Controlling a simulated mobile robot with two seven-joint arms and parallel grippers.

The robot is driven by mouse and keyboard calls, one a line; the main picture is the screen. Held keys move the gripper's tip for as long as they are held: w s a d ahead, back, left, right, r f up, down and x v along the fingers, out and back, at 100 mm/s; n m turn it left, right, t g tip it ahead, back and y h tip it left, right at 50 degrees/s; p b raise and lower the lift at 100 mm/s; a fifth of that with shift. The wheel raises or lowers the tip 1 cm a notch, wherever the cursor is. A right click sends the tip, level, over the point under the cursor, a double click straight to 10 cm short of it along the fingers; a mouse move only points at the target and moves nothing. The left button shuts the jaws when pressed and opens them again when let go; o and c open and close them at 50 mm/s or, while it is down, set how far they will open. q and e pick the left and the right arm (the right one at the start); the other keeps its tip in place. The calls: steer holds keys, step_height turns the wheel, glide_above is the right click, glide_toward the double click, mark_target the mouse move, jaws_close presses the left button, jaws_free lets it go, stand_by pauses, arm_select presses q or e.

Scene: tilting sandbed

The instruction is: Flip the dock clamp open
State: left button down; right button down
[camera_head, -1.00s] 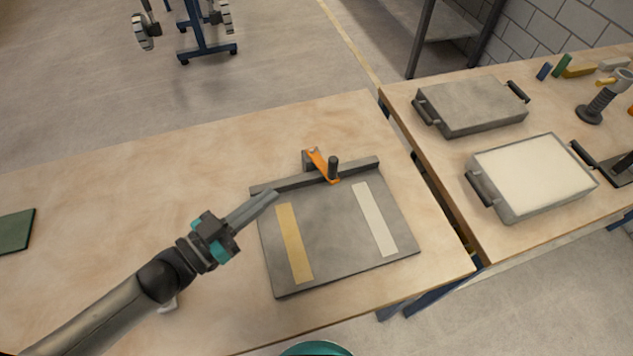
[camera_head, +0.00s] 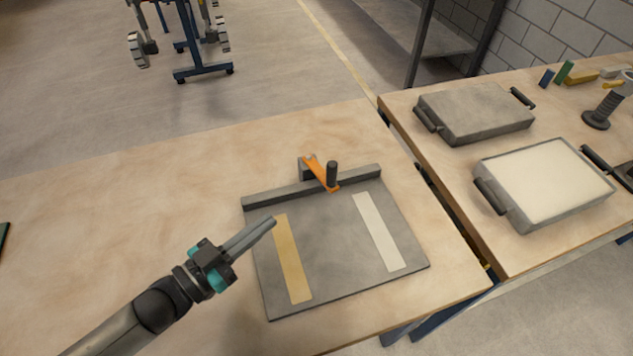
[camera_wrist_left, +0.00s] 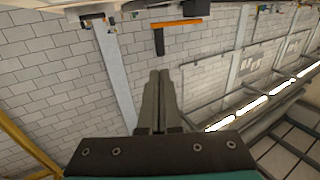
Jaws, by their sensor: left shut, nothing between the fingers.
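The dock clamp is an orange lever (camera_head: 319,170) with an upright black knob (camera_head: 332,173). It is mounted at the raised back bar (camera_head: 290,192) of a grey dock plate (camera_head: 333,245), and the lever lies slantwise across that bar. The orange lever also shows in the left wrist view (camera_wrist_left: 180,23) near the top, with the dark knob (camera_wrist_left: 159,42) beside it. My left gripper (camera_head: 272,222) is shut and empty. It appears over the left part of the dock plate, left of and nearer than the clamp, and apart from it. My right gripper is out of view.
The plate bears a yellow strip (camera_head: 292,258) and a white strip (camera_head: 380,232). A second table on the right holds a closed grey tray (camera_head: 475,110), a tray with a pale filling (camera_head: 545,185) and small tools. A gap separates the tables. The left tabletop (camera_head: 110,220) is mostly clear.

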mark_target(329, 175)
arm_select(q)
steer(key=b+x, duration=0.1)
steer(key=x, duration=1.3)
steer(key=shift+f, duration=0.1)
steer(key=shift+s+d, duration=0.1)
steer(key=shift+d, duration=0.05)
